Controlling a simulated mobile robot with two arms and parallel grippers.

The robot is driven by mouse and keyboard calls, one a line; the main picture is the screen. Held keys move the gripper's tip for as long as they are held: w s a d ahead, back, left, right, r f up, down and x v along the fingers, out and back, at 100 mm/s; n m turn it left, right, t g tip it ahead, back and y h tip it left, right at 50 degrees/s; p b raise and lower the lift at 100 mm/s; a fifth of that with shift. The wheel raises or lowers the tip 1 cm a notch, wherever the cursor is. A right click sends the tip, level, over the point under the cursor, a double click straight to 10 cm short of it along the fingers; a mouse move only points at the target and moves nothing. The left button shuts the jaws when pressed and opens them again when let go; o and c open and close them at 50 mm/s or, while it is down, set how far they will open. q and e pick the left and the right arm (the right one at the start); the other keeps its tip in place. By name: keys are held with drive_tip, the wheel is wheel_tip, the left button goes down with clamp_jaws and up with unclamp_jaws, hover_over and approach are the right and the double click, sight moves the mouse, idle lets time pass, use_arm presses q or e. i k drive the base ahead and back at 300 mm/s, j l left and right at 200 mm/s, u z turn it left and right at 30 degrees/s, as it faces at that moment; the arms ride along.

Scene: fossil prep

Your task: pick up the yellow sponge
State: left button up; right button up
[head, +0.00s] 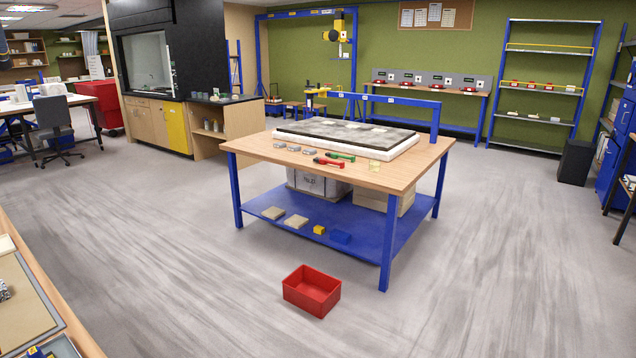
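A small bright yellow block (319,230), which looks like the yellow sponge, lies on the blue lower shelf (270,226) of the blue-legged table, near its front edge. It is too small to be sure of its material. A flat pale yellow piece (375,167) lies on the wooden tabletop (400,175) near the right front edge. Neither of my grippers shows in the head view.
An open red bin (311,291) stands on the floor in front of the table. A wooden bench edge (45,297) is close at lower left.

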sight(318, 229)
drive_tip(key=i+j+z, duration=0.2)
drive_tip(key=i, duration=1.55)
drive_tip(key=i+j+z, duration=0.2)
drive_tip(key=i+j, duration=0.75)
drive_tip(key=j, duration=0.15)
drive_tip(key=i+j, duration=0.1)
drive_tip(key=j, duration=0.45)
drive_tip(key=i+j+z, duration=0.1)
drive_tip(key=j, duration=0.45)
drive_tip(key=i+j, duration=0.1)
drive_tip(key=j, duration=0.45)
drive_tip(key=i+j, duration=0.1)
drive_tip(key=j, duration=0.5)
drive_tip(key=k+j, duration=0.15)
drive_tip(key=j, duration=0.2)
drive_tip(key=k+j, duration=0.15)
drive_tip(key=j, duration=0.2)
drive_tip(key=k+j+z, duration=0.1)
drive_tip(key=j, duration=0.2)
